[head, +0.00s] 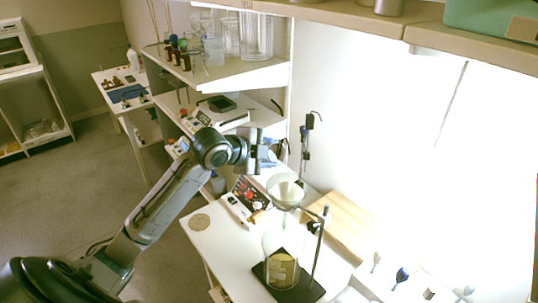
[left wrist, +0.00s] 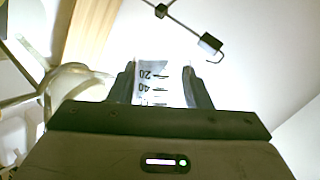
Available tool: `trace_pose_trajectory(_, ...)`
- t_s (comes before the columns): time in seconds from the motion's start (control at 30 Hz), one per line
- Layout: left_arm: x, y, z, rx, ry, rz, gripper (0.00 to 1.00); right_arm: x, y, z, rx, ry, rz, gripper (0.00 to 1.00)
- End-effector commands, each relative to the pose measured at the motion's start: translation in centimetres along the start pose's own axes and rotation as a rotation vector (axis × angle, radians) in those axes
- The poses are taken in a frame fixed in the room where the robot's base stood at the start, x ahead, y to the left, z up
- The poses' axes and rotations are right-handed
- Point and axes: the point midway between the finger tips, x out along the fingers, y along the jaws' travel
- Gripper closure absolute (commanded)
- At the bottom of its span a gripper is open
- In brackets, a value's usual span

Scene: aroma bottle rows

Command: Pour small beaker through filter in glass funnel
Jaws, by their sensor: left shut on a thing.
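My left gripper (head: 262,155) is shut on a small clear beaker (left wrist: 160,82) with dark "20" and "40" marks, seen between its two fingers in the left wrist view. In the head view, the gripper is above and slightly left of the glass funnel (head: 286,203). The beaker is partly hidden there, and I cannot tell its exact tilt or contents. A pale filter (head: 287,183) sits in the funnel. The funnel is held on a stand (head: 318,240) above a glass vessel (head: 282,268) with a tan area low on it. My right gripper is not in view.
The stand is on a white bench (head: 215,245). A device with red knobs (head: 246,192) stands behind left, a wooden board (head: 350,225) to the right. A shelf (head: 235,75) with bottles and glassware overhangs behind. A round tan disc (head: 199,222) lies at the bench's left.

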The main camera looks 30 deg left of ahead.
Motion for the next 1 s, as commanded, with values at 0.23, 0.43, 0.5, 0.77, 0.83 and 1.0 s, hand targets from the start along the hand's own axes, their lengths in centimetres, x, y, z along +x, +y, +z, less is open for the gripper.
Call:
trace_pose_trajectory(0.23,0.1,0.3,0.1,0.034,-0.015,-0.014,0.79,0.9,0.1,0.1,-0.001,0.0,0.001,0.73)
trace_pose_trajectory(0.43,0.3,0.6,0.2,0.091,-0.041,-0.039,0.79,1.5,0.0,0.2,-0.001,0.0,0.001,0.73)
trace_pose_trajectory(0.5,0.4,0.7,0.2,0.118,-0.053,-0.05,0.79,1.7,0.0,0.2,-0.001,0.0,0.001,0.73)
trace_pose_trajectory(0.77,0.3,0.8,-0.2,0.2,-0.088,-0.083,0.79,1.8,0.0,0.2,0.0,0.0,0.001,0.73)
trace_pose_trajectory(0.83,0.2,0.8,-0.3,0.215,-0.096,-0.089,0.79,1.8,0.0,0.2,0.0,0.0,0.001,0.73)
trace_pose_trajectory(1.0,0.2,0.8,-0.4,0.229,-0.102,-0.094,0.79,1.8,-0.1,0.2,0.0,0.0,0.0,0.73)
